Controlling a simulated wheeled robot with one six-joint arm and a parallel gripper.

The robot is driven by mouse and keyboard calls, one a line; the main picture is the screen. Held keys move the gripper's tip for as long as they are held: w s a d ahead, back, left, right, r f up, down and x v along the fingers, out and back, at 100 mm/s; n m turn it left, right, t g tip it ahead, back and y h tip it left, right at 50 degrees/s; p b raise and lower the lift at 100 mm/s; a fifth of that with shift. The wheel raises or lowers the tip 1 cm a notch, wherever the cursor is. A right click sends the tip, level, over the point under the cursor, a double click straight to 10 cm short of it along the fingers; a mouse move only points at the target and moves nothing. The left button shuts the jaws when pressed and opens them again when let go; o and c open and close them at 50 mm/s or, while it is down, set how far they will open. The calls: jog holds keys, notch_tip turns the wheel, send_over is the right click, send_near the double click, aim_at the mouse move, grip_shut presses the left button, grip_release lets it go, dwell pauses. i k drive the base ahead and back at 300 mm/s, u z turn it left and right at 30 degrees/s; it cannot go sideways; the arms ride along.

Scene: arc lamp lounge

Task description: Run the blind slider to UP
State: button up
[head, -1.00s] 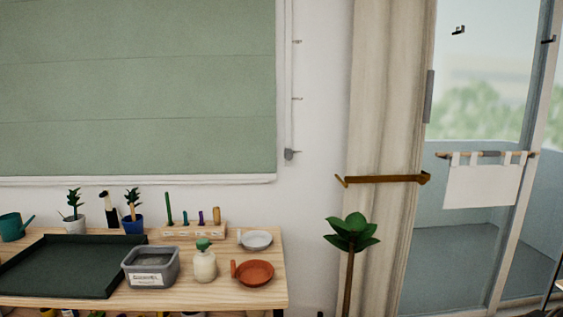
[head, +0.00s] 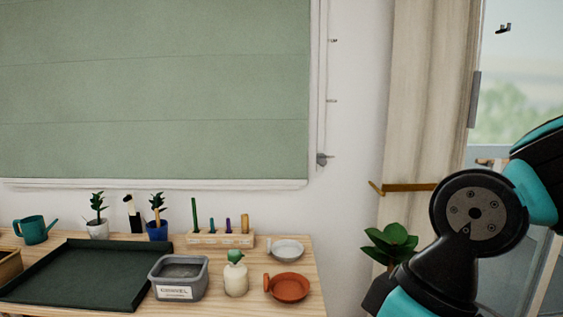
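The green blind (head: 160,95) hangs lowered over the window, its bottom bar a little above the table. The blind slider is a small grey knob (head: 322,159) at the lower end of a thin vertical track (head: 324,80) on the blind's right side. Small dark marks stand beside the track higher up; their labels are too small to read. My arm shows at the lower right, but my gripper is out of view, so its distance to the slider cannot be told. Nothing touches the slider.
A wooden table (head: 305,255) below the blind bears a dark tray (head: 85,240), a grey bin (head: 178,262), a bottle (head: 235,280), dishes, potted plants and a watering can (head: 33,229). A tied curtain (head: 425,90) and a leafy plant (head: 390,245) stand to the right.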

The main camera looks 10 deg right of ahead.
aim_at(321, 160)
jog(key=u, duration=0.05)
jog(key=i, duration=0.9)
jog(key=z, duration=0.4)
